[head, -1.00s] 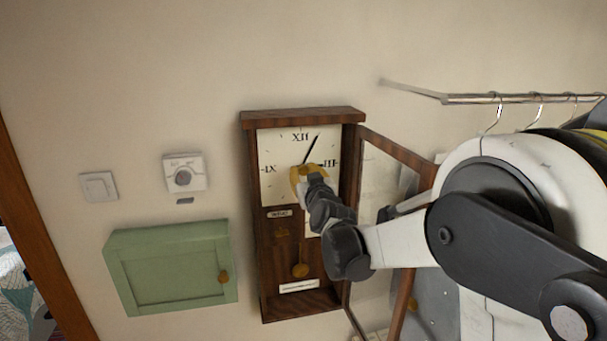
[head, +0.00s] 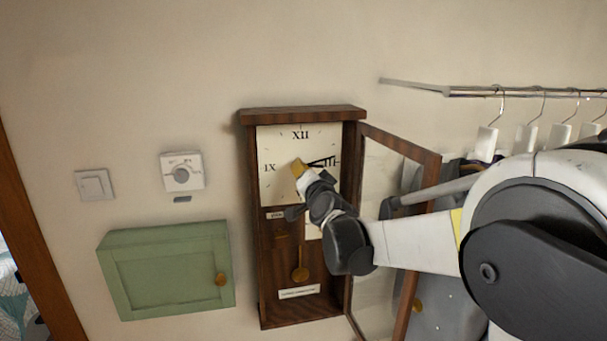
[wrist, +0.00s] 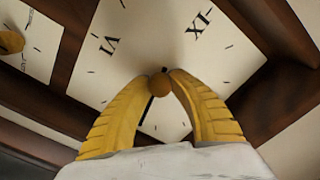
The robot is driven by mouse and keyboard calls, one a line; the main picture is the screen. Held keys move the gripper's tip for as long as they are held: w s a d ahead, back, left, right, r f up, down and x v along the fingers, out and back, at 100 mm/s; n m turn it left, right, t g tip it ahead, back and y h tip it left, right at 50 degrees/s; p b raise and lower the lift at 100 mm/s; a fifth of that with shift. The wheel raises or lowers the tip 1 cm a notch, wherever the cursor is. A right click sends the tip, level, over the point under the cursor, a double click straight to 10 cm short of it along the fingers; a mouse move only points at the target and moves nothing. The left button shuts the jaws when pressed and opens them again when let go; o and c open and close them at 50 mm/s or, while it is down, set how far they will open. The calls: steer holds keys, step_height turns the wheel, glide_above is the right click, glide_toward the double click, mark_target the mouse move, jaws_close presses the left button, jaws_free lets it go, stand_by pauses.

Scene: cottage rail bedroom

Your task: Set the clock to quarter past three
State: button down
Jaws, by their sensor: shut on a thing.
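A dark wooden wall clock (head: 254,200) has a cream dial (head: 275,145) with Roman numerals. Its glazed door (head: 430,180) stands open to the right. In the head view, dark hands (head: 325,161) point right, close to III; one appears slightly above the other. My gripper (head: 297,168) covers the dial's middle. In the wrist view, my gripper (wrist: 160,80) has its yellow fingers shut on a small round brass knob (wrist: 159,85) at the dial's centre. There, part of a dark hand (wrist: 148,121) shows between the fingers. Exact hand positions are partly hidden.
A green wall cabinet (head: 165,270), a thermostat-like dial (head: 182,172) and a switch (head: 95,185) are left of the clock. A clothes rail (head: 480,92) with hangers is at right. A brass pendulum (head: 299,273) hangs below the dial.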

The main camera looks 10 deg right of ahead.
steer(key=shift+m, duration=1.1)
steer(key=c, duration=1.2)
jaws_free()
steer(key=shift+o, duration=0.2)
steer(key=s, duration=1.2)
